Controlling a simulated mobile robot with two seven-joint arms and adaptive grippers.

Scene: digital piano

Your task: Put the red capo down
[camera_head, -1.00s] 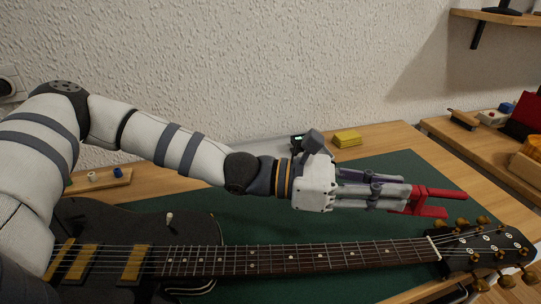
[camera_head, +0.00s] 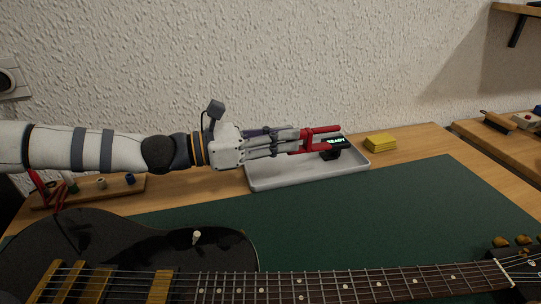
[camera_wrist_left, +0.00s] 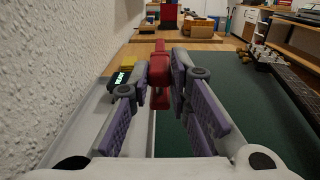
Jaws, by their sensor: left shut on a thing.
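The red capo (camera_head: 318,139) is held in my left gripper (camera_head: 300,142), whose fingers are shut on it. In the head view the capo shows above the right part of a grey tray (camera_head: 310,180) by the wall. The left wrist view shows the capo (camera_wrist_left: 159,72) between the fingertips, with the tray's edge below to the left. The gap between capo and tray cannot be told exactly. A small black tuner with a lit display (camera_head: 335,147) sits at the tray, just beside the capo. My right gripper is not in view.
A black electric guitar (camera_head: 130,255) lies on the green mat (camera_head: 380,215) in front. Yellow pads (camera_head: 380,142) lie right of the tray. A wooden holder with small items (camera_head: 100,190) stands at the left. The wall is close behind.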

